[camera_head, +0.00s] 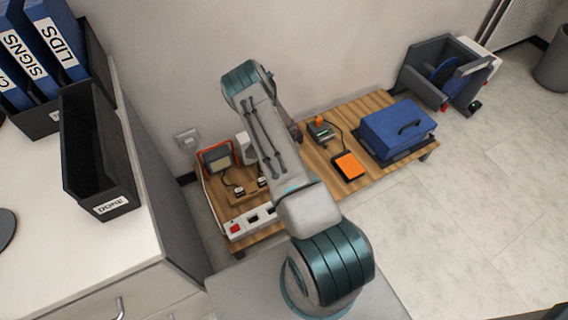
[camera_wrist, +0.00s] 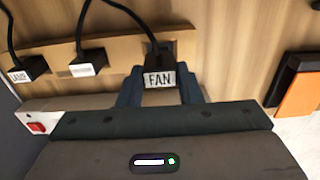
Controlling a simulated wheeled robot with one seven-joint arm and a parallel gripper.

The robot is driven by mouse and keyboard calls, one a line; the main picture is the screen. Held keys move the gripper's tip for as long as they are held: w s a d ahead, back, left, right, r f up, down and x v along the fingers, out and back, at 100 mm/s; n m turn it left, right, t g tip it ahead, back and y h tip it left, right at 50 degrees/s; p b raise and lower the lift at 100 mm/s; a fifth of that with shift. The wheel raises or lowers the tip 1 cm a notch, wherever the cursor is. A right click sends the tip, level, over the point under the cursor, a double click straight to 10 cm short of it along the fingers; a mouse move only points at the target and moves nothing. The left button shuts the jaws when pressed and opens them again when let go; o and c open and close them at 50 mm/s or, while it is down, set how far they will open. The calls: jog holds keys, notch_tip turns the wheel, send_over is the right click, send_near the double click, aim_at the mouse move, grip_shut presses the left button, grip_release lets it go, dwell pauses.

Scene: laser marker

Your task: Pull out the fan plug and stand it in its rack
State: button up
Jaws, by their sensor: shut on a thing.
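The fan plug (camera_wrist: 159,79) is black with a white FAN label and a black cord rising from its back. My gripper (camera_wrist: 160,92) is shut on it, with one dark finger on each side. The wooden rack (camera_wrist: 120,60) lies behind the plug, which is in front of its right end. I cannot tell whether the plug touches the rack. Two other plugs stand at the rack, one labelled LASER (camera_wrist: 28,70) at the far left. In the head view my arm hides the gripper and fan plug; the rack (camera_head: 244,200) shows left of it.
The white power strip (camera_head: 262,216) with a red switch lies along the table's front left; in the wrist view my gripper hides most of it. An orange pedal (camera_head: 348,166) and a blue case (camera_head: 396,130) are to the right. A white cabinet stands left.

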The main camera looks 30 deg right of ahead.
jog(key=shift+f+b, duration=1.55)
jog(key=shift+f, duration=0.15)
dwell(0.6)
jog(key=o, duration=1.1)
jog(key=shift+r+p, duration=4.45)
jog(key=shift+r, duration=5.45)
jog(key=shift+r, duration=0.1)
